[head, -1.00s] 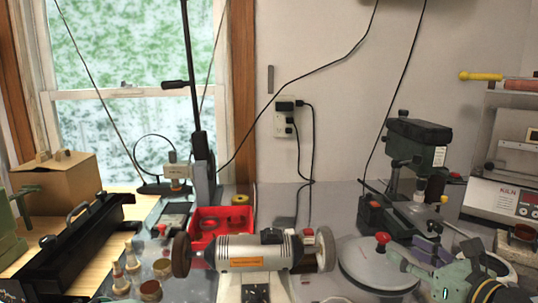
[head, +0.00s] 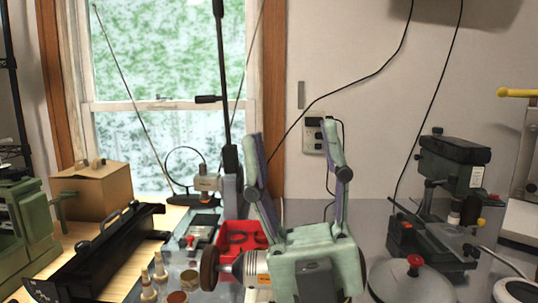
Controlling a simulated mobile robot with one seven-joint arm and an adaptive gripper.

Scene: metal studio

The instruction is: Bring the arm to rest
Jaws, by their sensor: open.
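My gripper (head: 294,135) stands upright in the middle of the head view, in front of the bench and the wall. Its two long fingers point up and are spread wide apart, with nothing between them. Its pale green body hides most of the grey bench grinder (head: 256,268), whose left wheel still shows. Most of the arm behind the gripper is out of sight.
A red tray (head: 262,240) with dark rings sits just left of the gripper. A drill press (head: 452,165) and a round lid with a red knob (head: 402,285) stand right. A black case (head: 95,255) and cardboard box (head: 95,190) lie left.

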